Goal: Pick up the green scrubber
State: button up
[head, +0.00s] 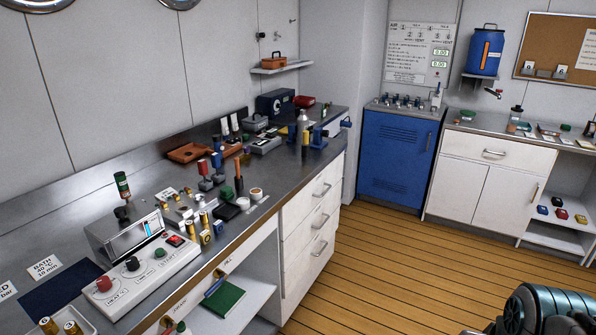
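I cannot tell for sure which thing is the green scrubber. A dark green cylinder with a pale band (122,186) stands upright at the near left of the steel counter, behind the grey meter box. A small green thing (161,253) sits by that box. On the far right counter there is another small dark green thing (565,128), too small to make out. Part of my arm shows at the bottom right corner, over the floor and apart from the counters. My gripper is not in view.
The long steel counter (262,215) is crowded with small bottles, brass fittings and tools. A control box with knobs (140,280) stands at its near end. A blue cabinet (395,160) fills the back corner. The wooden floor (385,270) between the counters is clear.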

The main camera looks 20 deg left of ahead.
aim_at(226, 192)
jog(key=z, duration=0.05)
jog(key=i, duration=1.55)
jog(key=u, duration=0.75)
jog(key=i, duration=0.95)
jog(key=u, duration=1.5)
jog(key=i, duration=0.55)
jog(key=u, duration=0.45)
